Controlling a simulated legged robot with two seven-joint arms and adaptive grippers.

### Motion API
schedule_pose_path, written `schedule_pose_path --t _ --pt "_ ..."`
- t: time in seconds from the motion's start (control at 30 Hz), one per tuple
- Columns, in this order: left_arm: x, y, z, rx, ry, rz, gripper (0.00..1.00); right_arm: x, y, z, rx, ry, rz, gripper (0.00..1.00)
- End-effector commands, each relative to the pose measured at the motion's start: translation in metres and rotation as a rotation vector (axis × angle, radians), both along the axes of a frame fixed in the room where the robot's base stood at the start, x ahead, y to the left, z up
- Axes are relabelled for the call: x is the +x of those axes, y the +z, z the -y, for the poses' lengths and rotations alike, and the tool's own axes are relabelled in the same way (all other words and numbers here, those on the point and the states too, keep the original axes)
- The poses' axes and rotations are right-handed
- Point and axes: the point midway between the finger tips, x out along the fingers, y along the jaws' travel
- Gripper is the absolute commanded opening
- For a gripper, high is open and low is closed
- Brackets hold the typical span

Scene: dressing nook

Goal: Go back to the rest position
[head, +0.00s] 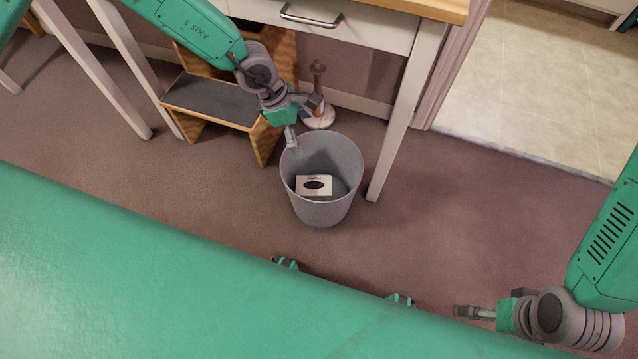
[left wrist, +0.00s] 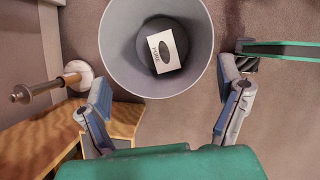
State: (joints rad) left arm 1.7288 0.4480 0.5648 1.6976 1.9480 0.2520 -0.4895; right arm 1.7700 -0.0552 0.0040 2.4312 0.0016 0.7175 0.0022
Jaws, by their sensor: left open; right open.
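My left gripper (head: 294,139) is at the upper left rim of a grey waste bin (head: 336,210) in the head view. In the left wrist view its two fingers (left wrist: 165,103) are spread apart with nothing between them, and the bin (left wrist: 117,62) stands beyond them. A small white box with a dark oval (head: 314,187) lies inside the bin; it also shows in the left wrist view (left wrist: 164,53). My right gripper (head: 470,312) is at the lower right of the head view, over the floor, open and holding nothing that I can see.
A wooden step stool (head: 208,100) stands left of the bin. A holder with an upright handle on a white base (head: 318,117) stands behind the bin. A table with a drawer (head: 335,28) rises behind, its leg (head: 405,115) close right of the bin. Carpet at right is clear.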

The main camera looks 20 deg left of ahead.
Motion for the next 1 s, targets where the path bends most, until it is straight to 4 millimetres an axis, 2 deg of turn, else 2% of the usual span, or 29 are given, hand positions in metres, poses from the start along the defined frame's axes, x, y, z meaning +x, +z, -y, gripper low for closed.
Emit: schedule_pose_path --t 0.47,0.57,0.67,0.77,0.9,1.0 --pt "-0.001 0.000 0.000 0.002 -0.002 -0.001 0.86 0.002 0.006 0.000 0.000 0.000 -0.002 1.00" --pt "-0.012 -0.005 -0.001 0.028 -0.052 -0.006 0.86 0.002 0.006 0.000 0.000 0.000 -0.002 1.00" --pt "-0.045 -0.019 -0.005 0.105 -0.195 -0.016 0.86 0.001 0.005 0.000 0.000 0.000 -0.003 1.00" --pt "-0.090 -0.035 -0.020 0.223 -0.422 -0.020 0.86 0.001 0.005 0.000 0.000 0.000 -0.003 1.00" --pt "-0.147 -0.048 -0.051 0.381 -0.784 0.008 0.86 0.001 0.005 0.000 0.000 0.000 -0.003 1.00" --pt "-0.178 -0.049 -0.071 0.460 -1.033 0.050 0.86 0.001 0.005 0.000 0.000 0.000 -0.003 1.00"
